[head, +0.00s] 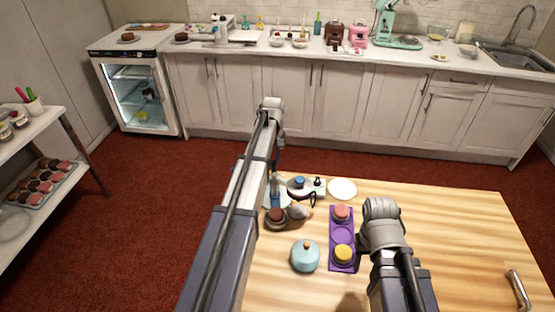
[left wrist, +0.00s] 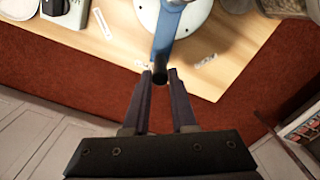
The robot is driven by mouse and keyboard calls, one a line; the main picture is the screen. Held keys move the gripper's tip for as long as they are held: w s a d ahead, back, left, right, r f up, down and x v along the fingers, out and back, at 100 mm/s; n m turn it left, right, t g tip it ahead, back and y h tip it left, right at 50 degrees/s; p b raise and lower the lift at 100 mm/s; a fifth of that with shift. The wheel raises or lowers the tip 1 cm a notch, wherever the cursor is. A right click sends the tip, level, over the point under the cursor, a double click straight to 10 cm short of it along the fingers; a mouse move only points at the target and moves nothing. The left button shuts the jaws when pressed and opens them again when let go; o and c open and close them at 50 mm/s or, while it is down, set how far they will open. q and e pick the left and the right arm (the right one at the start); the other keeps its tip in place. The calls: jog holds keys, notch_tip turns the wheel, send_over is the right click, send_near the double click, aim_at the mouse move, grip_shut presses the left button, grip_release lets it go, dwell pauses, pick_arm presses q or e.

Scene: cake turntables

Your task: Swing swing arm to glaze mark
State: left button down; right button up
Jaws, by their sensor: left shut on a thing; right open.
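In the left wrist view, the blue swing arm (left wrist: 167,32) reaches over a round white turntable (left wrist: 194,17) and past its rim to a dark end. My left gripper (left wrist: 160,74) is shut on that dark end, one finger on each side. I cannot read which is the glaze mark. In the head view, the blue arm (head: 275,199) shows small at the table's left edge, partly hidden by my left arm. My right gripper is hidden behind my right arm.
A chocolate cake (head: 276,214) stands near the turntable. A teal lidded pot (head: 305,258), a purple tray (head: 342,234) with small cakes and a white plate (head: 342,188) are further right. The table's right side (head: 465,245) is mostly clear.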

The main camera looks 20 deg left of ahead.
pick_arm(q)
jog(key=shift+s+a, duration=0.35)
jog(key=shift+a, duration=0.15)
jog(key=shift+s+a, duration=0.95)
jog(key=shift+a, duration=0.1)
